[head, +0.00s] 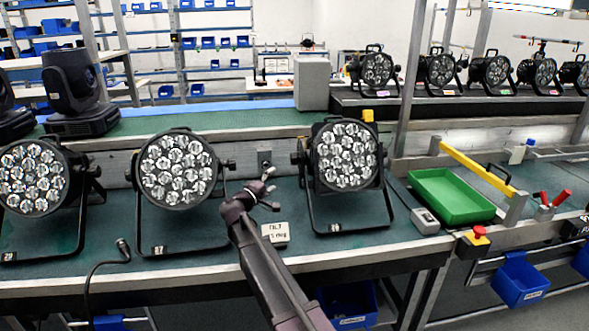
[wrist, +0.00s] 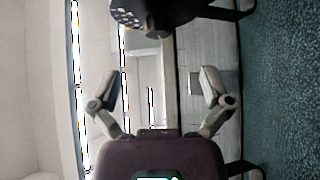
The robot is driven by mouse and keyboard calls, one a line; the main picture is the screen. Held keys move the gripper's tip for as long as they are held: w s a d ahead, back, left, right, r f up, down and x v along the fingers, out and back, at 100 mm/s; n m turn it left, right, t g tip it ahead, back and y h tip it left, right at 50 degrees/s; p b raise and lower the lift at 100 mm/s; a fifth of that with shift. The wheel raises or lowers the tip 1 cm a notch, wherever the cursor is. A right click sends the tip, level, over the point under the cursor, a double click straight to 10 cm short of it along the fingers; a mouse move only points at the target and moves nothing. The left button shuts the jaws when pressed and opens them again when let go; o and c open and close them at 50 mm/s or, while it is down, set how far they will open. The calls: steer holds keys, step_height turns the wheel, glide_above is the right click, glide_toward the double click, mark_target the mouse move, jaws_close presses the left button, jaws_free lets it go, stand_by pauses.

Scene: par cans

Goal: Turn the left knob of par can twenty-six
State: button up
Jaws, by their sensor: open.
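Three black par cans with clustered round lenses stand in yoke brackets on the teal bench in the head view. The right one (head: 346,155) stands right of my gripper; its small bracket label is hard to read. The middle one (head: 177,170) seems labelled 27, so I cannot confirm which is twenty-six. The right can's left knob (head: 297,158) is a dark knob on its side. My gripper (head: 272,189) is open and empty, between these two cans, apart from the knob. In the wrist view my gripper (wrist: 158,78) points towards a can (wrist: 155,12) at the top edge, with a knob (wrist: 154,31) beneath it.
A third par can (head: 35,178) stands at the left. A small beige box (head: 274,234) lies on the bench near my gripper. A green tray (head: 452,197) and a grey box (head: 425,221) are at the right. A black cable (head: 95,270) hangs over the front left edge.

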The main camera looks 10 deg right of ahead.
mark_target(291, 161)
steer(key=shift+w+a+r, duration=0.1)
steer(key=shift+w+a, duration=0.15)
steer(key=shift+a, duration=0.15)
steer(key=shift+d, duration=0.1)
steer(key=p+x, duration=0.1)
steer(key=x, duration=0.6)
steer(key=p+x, duration=0.1)
steer(key=x, duration=0.5)
steer(key=shift+w+d+r, duration=0.2)
steer(key=shift+w+r, duration=0.05)
steer(key=shift+w, duration=0.05)
steer(key=c, duration=1.2)
